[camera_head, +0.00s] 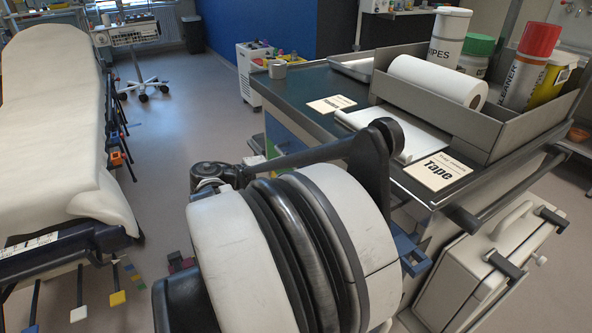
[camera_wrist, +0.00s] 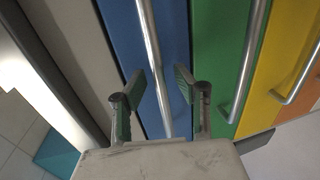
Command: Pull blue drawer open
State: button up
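In the wrist view the blue drawer (camera_wrist: 177,50) is an upright band in the picture, between a grey panel and a green drawer. Its long metal bar handle (camera_wrist: 151,45) runs down the picture. My gripper (camera_wrist: 159,84) is open, with one finger on each side of this handle. A gap shows between each finger and the bar. The lower end of the bar is hidden behind my gripper's body.
Green (camera_wrist: 215,50), yellow (camera_wrist: 265,80) and orange drawers lie right of the blue one. In the head view the cart top (camera_head: 310,85) carries a paper roll (camera_head: 435,80), cards and bottles. A stretcher (camera_head: 55,130) stands left, with free floor (camera_head: 170,140) between.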

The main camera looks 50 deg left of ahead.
jog(key=shift+w, duration=0.2)
grip_shut()
dwell(0.4)
